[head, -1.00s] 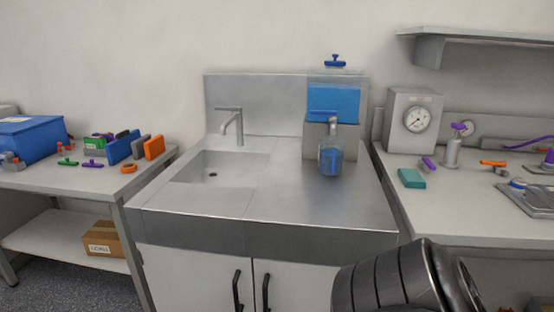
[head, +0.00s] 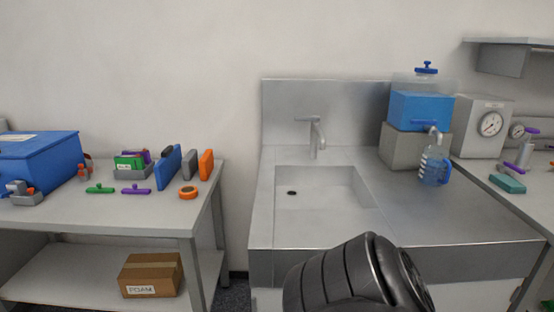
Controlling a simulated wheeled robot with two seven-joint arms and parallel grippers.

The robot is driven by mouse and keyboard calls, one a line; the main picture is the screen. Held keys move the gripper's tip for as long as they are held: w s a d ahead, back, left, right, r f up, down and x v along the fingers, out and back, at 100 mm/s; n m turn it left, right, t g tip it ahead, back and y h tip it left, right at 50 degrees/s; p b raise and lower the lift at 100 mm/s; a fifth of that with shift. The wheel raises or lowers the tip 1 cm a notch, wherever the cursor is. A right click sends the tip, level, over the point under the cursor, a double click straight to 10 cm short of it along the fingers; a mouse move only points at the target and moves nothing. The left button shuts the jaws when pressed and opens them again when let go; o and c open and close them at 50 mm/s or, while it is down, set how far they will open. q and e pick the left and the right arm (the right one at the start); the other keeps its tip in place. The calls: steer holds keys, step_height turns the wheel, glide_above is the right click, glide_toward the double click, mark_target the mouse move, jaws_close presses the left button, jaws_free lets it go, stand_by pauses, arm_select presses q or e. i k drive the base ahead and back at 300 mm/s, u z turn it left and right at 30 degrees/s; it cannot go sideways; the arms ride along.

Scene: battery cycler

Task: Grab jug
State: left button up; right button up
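A dark ribbed arm link of mine shows at the bottom of the head view, in front of the sink cabinet and well apart from the jug. Neither gripper is in the picture, so nothing shows of their fingers.
The sink basin (head: 322,188) with its tap (head: 314,136) lies left of the jug. A left bench (head: 60,212) carries a blue box (head: 38,160) and coloured parts. A box marked FOAM (head: 152,276) is on its lower shelf. A gauge box (head: 482,126) stands at the right.

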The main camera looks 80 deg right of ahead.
mark_target(435, 167)
steer(key=i, duration=0.3)
steer(key=z, duration=1.05)
